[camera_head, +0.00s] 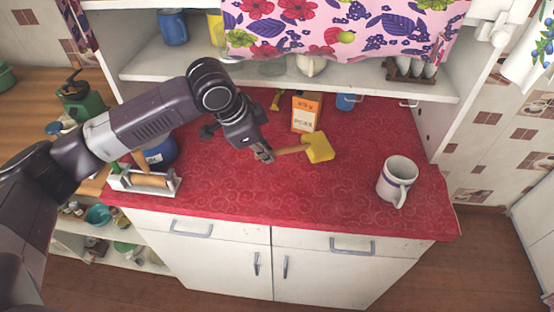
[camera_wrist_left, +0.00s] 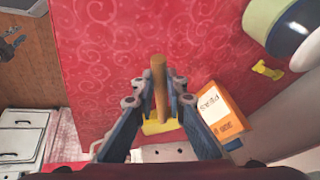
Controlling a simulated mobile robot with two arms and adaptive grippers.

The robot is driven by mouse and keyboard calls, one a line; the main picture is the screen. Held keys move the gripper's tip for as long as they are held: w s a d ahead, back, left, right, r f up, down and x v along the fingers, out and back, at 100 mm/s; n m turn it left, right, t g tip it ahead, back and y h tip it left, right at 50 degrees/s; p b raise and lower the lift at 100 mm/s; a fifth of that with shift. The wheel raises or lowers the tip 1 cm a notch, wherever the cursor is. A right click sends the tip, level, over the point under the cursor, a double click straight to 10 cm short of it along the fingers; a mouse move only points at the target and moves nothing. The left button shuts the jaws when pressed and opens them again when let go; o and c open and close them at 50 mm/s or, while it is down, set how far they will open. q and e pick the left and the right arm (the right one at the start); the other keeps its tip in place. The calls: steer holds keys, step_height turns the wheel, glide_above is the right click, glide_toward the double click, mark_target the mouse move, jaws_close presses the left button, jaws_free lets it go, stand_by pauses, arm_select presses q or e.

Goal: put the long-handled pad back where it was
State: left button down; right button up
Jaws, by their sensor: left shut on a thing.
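The long-handled pad is a yellow block (camera_head: 320,147) on a wooden handle (camera_head: 292,149). My left gripper (camera_head: 265,154) is shut on the handle, with the yellow block pointing right, over the red counter (camera_head: 300,193). I cannot tell how high it is above the counter. In the left wrist view the handle (camera_wrist_left: 158,75) stands between the two fingers of my left gripper (camera_wrist_left: 157,92), and part of the yellow block (camera_wrist_left: 160,126) shows behind them. My right gripper is not in view.
An orange box (camera_head: 306,112) stands behind the pad, near a blue mug (camera_head: 346,102). A white mug (camera_head: 397,180) stands at the right. A frame with a wooden roller (camera_head: 148,181) and a blue container (camera_head: 161,152) are at the left. The counter's front middle is clear.

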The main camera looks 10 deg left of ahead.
arm_select(q)
steer(key=shift+f+p, duration=0.35)
steer(key=shift+f, duration=2)
steer(key=shift+f, duration=0.15)
steer(key=c, duration=2)
jaws_free()
steer(key=shift+o, duration=0.2)
steer(key=shift+a+r, duration=0.1)
steer(key=shift+r, duration=0.4)
steer(key=b+v, duration=0.1)
steer(key=v, duration=1)
steer(key=shift+s+r, duration=0.1)
